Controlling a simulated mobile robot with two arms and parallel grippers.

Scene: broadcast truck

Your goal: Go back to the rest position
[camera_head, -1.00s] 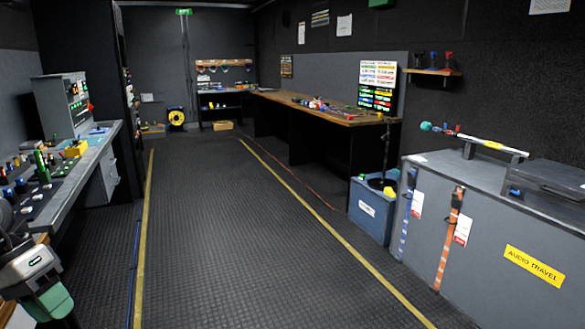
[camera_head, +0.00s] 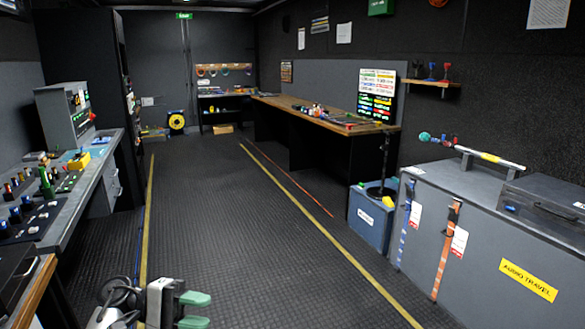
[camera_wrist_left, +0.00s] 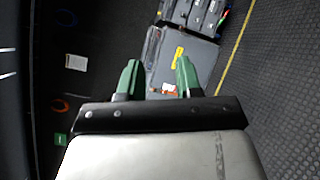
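My left gripper (camera_head: 196,310) shows at the bottom of the head view, left of centre, over the dark ribbed floor. Its two green fingers are apart, with nothing between them. In the left wrist view the gripper (camera_wrist_left: 158,78) also shows its green fingers spread and empty. Beyond them in that view, grey cases (camera_wrist_left: 190,55) lie some way off. My right gripper is in neither view.
A control desk (camera_head: 75,205) runs along the left, close to my left arm. The grey audio travel case (camera_head: 480,235) stands at the right, with a blue bin (camera_head: 370,222) beside it. A long workbench (camera_head: 320,115) lies behind. The aisle floor (camera_head: 225,215) is clear.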

